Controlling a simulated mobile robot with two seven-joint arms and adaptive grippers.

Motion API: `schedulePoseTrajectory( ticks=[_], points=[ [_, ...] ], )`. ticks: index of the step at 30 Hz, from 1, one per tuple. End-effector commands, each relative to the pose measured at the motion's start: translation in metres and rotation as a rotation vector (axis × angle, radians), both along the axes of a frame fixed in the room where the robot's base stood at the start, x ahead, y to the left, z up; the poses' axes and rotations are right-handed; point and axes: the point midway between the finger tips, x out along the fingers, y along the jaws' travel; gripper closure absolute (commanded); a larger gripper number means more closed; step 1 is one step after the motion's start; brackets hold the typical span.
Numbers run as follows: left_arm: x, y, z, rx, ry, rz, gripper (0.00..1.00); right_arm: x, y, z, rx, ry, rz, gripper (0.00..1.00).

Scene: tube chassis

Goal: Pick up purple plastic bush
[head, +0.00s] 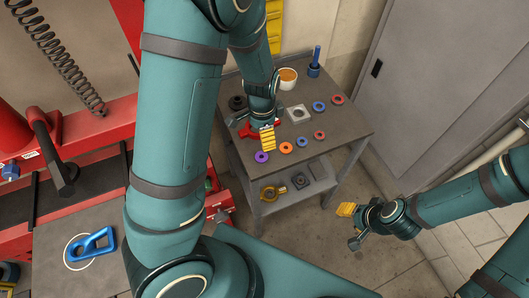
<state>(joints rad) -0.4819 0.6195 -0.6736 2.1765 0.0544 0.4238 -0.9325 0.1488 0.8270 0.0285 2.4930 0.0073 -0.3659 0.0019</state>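The purple bush (261,157) is a small ring lying flat near the front left edge of the grey workbench top (345,125). My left gripper (267,138) is over the left part of the bench, just above and behind the purple bush in the head view. Its yellow ribbed finger pad shows; the other fingertip is hidden, so its opening is unclear. No contact with the bush is visible. My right gripper (350,226) is off the bench to the lower right, above the floor, with its fingers apart and nothing between them.
Orange (286,148), red (320,135) and blue (319,106) rings lie nearby. A grey square block (298,114), a cup (287,78) and a blue post (315,62) stand farther back. A red part (249,132) lies beside my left gripper. A lower shelf (300,200) holds several parts.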

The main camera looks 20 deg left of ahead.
Motion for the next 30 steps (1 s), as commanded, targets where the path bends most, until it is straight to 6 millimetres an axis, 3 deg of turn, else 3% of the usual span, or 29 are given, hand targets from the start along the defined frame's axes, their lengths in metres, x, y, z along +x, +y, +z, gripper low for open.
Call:
schedulePoseTrajectory(
  ticks=[12,20,30],
  points=[
    [-0.001,0.001,-0.073,0.001,0.005,0.001,0.19,0.000,0.001,-0.016,-0.003,0.001,0.000,0.53],
    [-0.001,0.001,-0.090,0.001,0.004,0.001,0.19,0.001,0.001,-0.018,-0.004,0.001,-0.001,0.53],
    [0.000,0.004,-0.133,0.001,0.002,0.001,0.19,0.000,0.001,-0.025,-0.005,0.001,-0.001,0.53]
  ],
)
